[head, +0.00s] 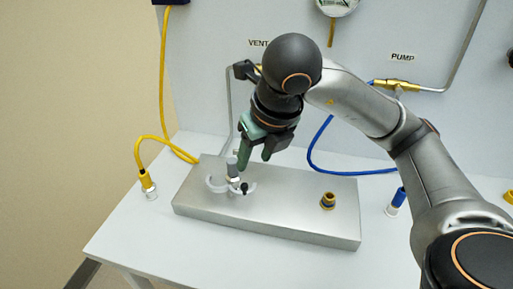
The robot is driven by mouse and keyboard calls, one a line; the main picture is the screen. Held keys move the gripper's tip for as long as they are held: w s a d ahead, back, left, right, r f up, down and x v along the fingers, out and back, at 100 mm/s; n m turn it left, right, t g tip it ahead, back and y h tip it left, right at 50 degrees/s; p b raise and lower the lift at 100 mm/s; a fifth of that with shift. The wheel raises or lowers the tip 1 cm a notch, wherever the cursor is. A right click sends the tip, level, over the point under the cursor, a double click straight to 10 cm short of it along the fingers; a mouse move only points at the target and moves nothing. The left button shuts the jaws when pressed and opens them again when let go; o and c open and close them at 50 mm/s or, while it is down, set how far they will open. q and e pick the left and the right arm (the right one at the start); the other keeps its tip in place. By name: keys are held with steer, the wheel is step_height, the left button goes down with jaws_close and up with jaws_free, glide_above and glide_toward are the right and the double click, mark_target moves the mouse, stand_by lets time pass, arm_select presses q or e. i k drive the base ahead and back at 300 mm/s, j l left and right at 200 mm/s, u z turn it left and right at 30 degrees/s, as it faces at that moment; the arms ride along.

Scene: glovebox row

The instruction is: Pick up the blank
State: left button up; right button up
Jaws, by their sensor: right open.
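A steel block (290,219) lies on the white bench. Near its left end stands a short grey cylindrical piece (232,168), with a pale, open C-shaped clamp (214,184) around or beside its foot and a small black knob at the clamp's right. A brass fitting with a dark top (328,201) stands on the block's right part. I cannot tell for certain which of these is the blank. My left gripper is out of view.
A yellow hose ends in a connector (148,186) left of the block. A blue hose (330,170) runs behind it, and a blue-topped connector (396,201) stands to the right. The back panel (215,75) carries VENT and PUMP labels and pipes. The bench's front left is clear.

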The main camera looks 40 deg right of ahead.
mark_target(233, 175)
steer(key=k, duration=1)
